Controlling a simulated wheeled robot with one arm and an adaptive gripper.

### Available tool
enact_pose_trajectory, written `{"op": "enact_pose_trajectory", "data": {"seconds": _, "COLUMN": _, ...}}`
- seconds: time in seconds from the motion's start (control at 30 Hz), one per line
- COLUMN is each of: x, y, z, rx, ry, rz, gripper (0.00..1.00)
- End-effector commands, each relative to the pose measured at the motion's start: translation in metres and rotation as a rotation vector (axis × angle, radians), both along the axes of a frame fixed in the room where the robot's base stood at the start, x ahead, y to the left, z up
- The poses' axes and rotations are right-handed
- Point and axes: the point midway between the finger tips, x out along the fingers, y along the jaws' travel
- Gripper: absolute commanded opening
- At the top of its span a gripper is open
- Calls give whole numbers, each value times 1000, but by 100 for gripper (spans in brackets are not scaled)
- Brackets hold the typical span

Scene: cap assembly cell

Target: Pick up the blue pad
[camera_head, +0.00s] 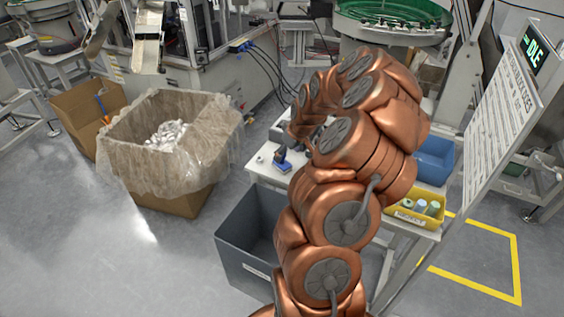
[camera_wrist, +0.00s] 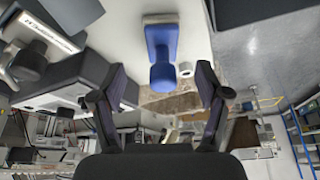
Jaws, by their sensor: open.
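The blue pad (camera_head: 281,157) lies near the left edge of a white worktable, left of my copper-coloured arm in the head view. In the wrist view the blue pad (camera_wrist: 161,42) shows at the top centre, with a pale plate along its far edge and a rounded blue end towards me. My gripper (camera_wrist: 162,80) is open and empty. Its two dark fingers stand apart, left and right of the line to the pad. The pad appears beyond the fingertips, with no contact visible. In the head view my arm hides most of the gripper.
The white worktable (camera_head: 262,172) also bears a blue bin (camera_head: 434,157) and a yellow bin (camera_head: 417,218) holding several containers, right of my arm. A grey open bin (camera_head: 243,238) stands below the left edge. A plastic-lined carton (camera_head: 165,180) is farther left. A sign board (camera_head: 497,120) rises at right.

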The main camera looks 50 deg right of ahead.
Motion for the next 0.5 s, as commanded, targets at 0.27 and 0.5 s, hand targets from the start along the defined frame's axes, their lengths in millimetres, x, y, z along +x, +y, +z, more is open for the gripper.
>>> {"op": "enact_pose_trajectory", "data": {"seconds": 0.27, "x": 4, "y": 0, "z": -9, "rx": -1, "ry": -2, "rz": 0, "gripper": 75}}
{"op": "enact_pose_trajectory", "data": {"seconds": 0.5, "x": 9, "y": 2, "z": -28, "rx": 2, "ry": 4, "rz": 2, "gripper": 75}}
